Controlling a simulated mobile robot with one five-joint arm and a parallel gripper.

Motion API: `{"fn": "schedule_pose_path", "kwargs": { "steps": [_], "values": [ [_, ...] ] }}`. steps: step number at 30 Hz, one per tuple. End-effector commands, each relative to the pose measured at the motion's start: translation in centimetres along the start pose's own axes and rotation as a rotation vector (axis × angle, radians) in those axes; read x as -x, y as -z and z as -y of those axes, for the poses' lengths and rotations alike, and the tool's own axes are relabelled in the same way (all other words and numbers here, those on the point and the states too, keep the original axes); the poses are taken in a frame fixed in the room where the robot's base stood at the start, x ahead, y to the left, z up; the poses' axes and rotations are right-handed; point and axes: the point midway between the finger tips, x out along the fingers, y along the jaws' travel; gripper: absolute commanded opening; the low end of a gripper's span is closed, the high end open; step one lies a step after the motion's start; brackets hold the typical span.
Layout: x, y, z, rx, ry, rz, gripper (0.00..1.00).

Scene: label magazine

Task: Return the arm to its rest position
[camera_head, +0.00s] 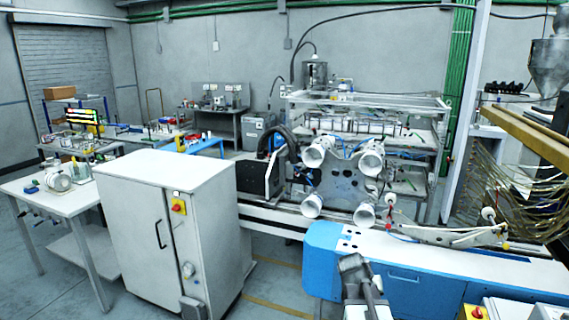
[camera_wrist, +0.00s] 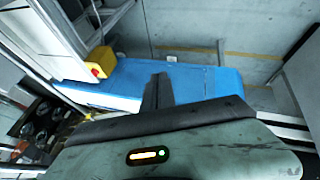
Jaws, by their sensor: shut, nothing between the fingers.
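My gripper shows in the wrist view (camera_wrist: 158,80) as dark, narrow fingers closed together, with nothing between them. Behind the fingers in that view is a blue machine housing (camera_wrist: 205,82). In the head view, a grey part of my arm (camera_head: 358,275) rises at the bottom, right of centre, in front of the blue and white conveyor housing (camera_head: 415,278). I cannot make out the fingertips clearly there. No object hangs from the gripper.
A white cabinet (camera_head: 140,215) with a yellow and red switch stands left of centre. White label rolls (camera_head: 318,152) sit on the machine behind the conveyor. A yellow box with a red button (camera_head: 474,312) is at the bottom right. Open floor (camera_head: 275,285) shows between cabinet and conveyor.

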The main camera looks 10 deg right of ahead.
Motion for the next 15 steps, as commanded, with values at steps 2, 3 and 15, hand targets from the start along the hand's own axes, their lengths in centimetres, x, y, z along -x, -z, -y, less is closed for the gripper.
{"fn": "schedule_pose_path", "kwargs": {
  "steps": [2, 3, 15],
  "values": [
    [0.8, -2.5, 7.2, 0.082, 0.084, 0.024, 0.00],
    [1.6, -3.9, 10.3, 0.122, 0.127, 0.043, 0.00],
    [7.7, -15.7, 20.8, 0.369, 0.431, 0.341, 0.00]
  ]
}}
